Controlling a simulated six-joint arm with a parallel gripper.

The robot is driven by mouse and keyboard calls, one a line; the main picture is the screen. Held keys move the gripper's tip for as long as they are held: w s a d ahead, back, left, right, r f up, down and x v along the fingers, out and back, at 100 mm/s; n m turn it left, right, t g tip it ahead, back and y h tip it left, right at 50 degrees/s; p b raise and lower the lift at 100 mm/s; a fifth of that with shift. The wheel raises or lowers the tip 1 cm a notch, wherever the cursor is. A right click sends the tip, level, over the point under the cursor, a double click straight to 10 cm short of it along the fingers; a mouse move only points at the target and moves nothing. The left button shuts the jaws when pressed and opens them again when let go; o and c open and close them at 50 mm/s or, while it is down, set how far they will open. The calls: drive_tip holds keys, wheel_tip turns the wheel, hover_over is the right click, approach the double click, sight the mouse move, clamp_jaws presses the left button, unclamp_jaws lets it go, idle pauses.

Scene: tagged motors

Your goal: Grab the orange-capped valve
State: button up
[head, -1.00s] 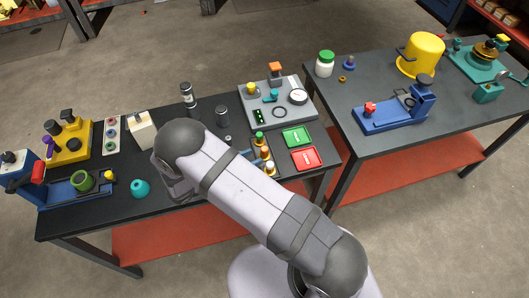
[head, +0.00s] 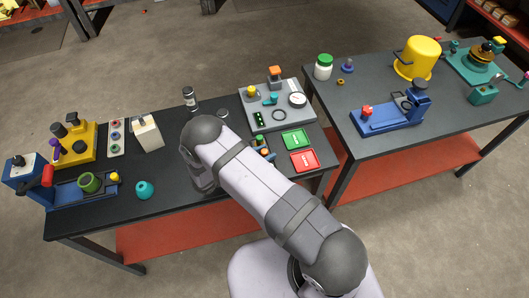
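A valve with an orange cap (head: 275,71) stands upright at the back of the grey panel (head: 293,122), near the right end of the left table. Nothing touches it that I can see. My arm reaches up from the bottom over the front of the left table, and its elbow and wrist are left of and in front of the panel. My gripper is hidden behind my own arm, so its fingers and anything in them do not show.
The panel also carries a round gauge (head: 298,100), a yellow knob (head: 251,90) and a black ring (head: 279,115). Green (head: 295,139) and red (head: 304,161) trays lie in front. Small capped bottles (head: 261,141) are partly hidden by my arm. A teal part (head: 145,190) stands left.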

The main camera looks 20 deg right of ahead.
sight(264, 151)
drive_tip(key=shift+d, duration=0.1)
clamp_jaws()
idle(0.3)
drive_tip(key=shift+r+b, duration=1.3)
drive_tip(key=shift+r, duration=3.7)
